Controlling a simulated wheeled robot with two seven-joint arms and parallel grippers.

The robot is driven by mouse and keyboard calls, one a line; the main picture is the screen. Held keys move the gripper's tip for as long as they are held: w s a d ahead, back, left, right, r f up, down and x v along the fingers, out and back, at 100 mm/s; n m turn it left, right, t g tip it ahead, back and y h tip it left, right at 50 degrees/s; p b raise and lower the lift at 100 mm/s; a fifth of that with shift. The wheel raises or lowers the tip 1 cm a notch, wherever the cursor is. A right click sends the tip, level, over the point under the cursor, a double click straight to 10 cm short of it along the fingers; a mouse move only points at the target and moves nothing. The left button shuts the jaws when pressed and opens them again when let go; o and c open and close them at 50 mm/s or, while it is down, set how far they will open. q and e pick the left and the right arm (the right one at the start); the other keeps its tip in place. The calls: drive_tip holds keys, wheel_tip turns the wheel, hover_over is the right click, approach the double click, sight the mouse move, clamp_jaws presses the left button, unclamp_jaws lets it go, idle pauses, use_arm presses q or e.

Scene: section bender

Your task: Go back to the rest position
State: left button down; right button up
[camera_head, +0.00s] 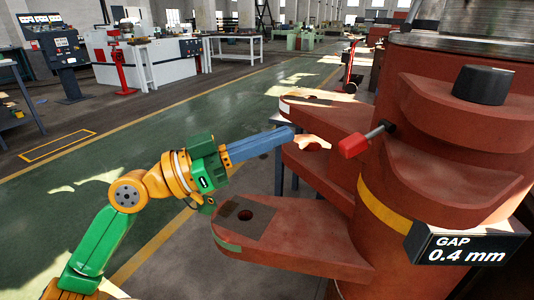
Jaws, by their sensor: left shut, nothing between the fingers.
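My left arm comes in from the lower left. Its left gripper (290,133) has blue fingers that are shut with nothing between them. The fingers point right, above the lower red flange of the section bender (300,232) and in front of its upper left arm. They look apart from the red-knobbed lever (353,145), which sticks out of the machine to their right. My right gripper is not in view.
The large red machine body (400,190) fills the right side, with a black knob (481,85) on top and a display (466,248) reading "GAP 0.4 mm". A control console (55,50) and white machine (150,60) stand far left. Green floor (90,150) lies open at left.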

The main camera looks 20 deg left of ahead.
use_arm(q)
drive_tip(key=shift+s+a, duration=0.3)
